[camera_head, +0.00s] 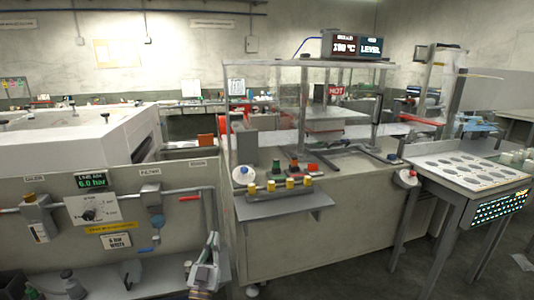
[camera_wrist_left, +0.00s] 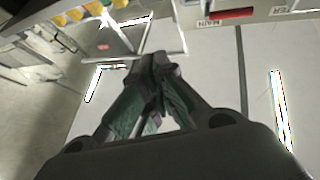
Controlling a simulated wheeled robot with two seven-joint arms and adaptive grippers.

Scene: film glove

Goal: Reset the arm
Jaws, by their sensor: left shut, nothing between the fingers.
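My left gripper (camera_head: 212,242) stands low in the head view, pointing up in front of the grey cabinet fronts. Its fingers are closed together and hold nothing. The left wrist view shows the closed, greenish-grey fingers (camera_wrist_left: 156,62) in the middle, with no object between them. My right gripper shows in neither view.
A table with round holes (camera_head: 470,168) stands far right. Open floor (camera_head: 350,272) lies between.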

